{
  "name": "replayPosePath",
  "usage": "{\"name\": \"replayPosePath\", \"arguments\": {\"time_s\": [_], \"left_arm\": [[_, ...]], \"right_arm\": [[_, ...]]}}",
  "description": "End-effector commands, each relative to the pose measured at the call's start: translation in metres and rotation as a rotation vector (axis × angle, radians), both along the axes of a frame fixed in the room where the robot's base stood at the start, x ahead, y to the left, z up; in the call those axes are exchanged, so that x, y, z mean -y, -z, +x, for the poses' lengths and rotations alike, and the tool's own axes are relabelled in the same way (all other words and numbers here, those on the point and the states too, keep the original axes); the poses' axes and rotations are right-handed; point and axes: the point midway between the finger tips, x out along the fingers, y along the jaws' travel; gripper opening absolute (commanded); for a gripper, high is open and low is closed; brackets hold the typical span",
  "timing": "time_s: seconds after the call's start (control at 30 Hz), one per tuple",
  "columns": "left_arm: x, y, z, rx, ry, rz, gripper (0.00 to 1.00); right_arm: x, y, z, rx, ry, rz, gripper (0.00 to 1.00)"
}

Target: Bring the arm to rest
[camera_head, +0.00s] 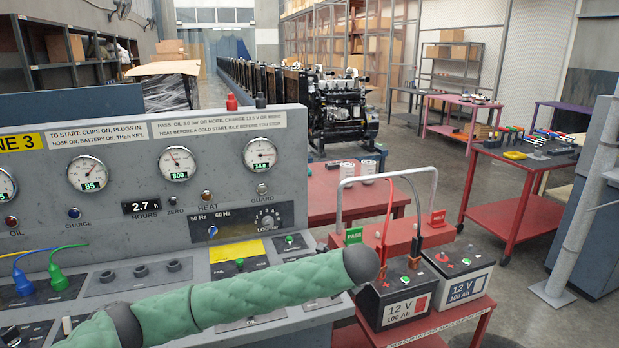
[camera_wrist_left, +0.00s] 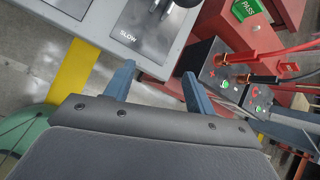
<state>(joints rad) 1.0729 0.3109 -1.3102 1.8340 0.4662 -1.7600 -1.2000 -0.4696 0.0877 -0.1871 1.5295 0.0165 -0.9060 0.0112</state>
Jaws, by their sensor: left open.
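My left arm (camera_head: 270,292), in a green quilted sleeve, reaches from the lower left across the front of the grey control console in the head view. Its dark rounded end lies beside the console's right edge. I cannot make out the left gripper's fingers in the head view. In the left wrist view my left gripper (camera_wrist_left: 158,73) has its two blue fingers apart with nothing between them. Beyond the fingers are the console corner marked SLOW (camera_wrist_left: 140,30) and the floor. My right gripper is in neither view.
Two 12 V batteries (camera_head: 398,305) (camera_head: 465,287) stand on a red cart right of the console, with red and black clamps. Green PASS (camera_head: 353,236) and red HOLD (camera_head: 437,219) tags stand behind them.

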Motion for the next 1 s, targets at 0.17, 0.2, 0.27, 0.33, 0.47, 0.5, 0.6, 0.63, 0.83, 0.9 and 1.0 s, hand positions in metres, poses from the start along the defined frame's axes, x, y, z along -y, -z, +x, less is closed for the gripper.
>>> {"name": "replayPosePath", "arguments": {"time_s": [0.17,0.2,0.27,0.33,0.47,0.5,0.6,0.63,0.83,0.9,1.0], "left_arm": [[0.015,0.024,-0.035,-0.044,-0.062,-0.160,0.55],[0.017,0.029,-0.042,-0.054,-0.079,-0.193,0.55],[0.020,0.035,-0.052,-0.067,-0.108,-0.243,0.55],[0.022,0.042,-0.064,-0.085,-0.144,-0.301,0.55],[0.023,0.053,-0.084,-0.115,-0.217,-0.407,0.55],[0.023,0.056,-0.090,-0.125,-0.240,-0.440,0.55],[0.020,0.064,-0.104,-0.149,-0.306,-0.516,0.55],[0.019,0.066,-0.108,-0.156,-0.326,-0.539,0.55],[0.007,0.083,-0.134,-0.203,-0.475,-0.680,0.55],[0.001,0.088,-0.143,-0.217,-0.533,-0.728,0.55],[-0.009,0.097,-0.155,-0.236,-0.618,-0.791,0.55]], "right_arm": [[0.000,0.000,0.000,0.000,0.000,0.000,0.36],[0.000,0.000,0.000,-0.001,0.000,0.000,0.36],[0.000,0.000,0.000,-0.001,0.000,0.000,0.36],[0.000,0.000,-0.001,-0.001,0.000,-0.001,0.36],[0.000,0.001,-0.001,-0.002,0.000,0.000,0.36],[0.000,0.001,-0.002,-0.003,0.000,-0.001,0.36],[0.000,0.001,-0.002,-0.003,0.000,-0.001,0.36],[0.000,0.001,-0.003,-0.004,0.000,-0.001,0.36],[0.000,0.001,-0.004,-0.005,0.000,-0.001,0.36],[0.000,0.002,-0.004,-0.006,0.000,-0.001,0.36],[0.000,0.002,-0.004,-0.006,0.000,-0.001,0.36]]}}
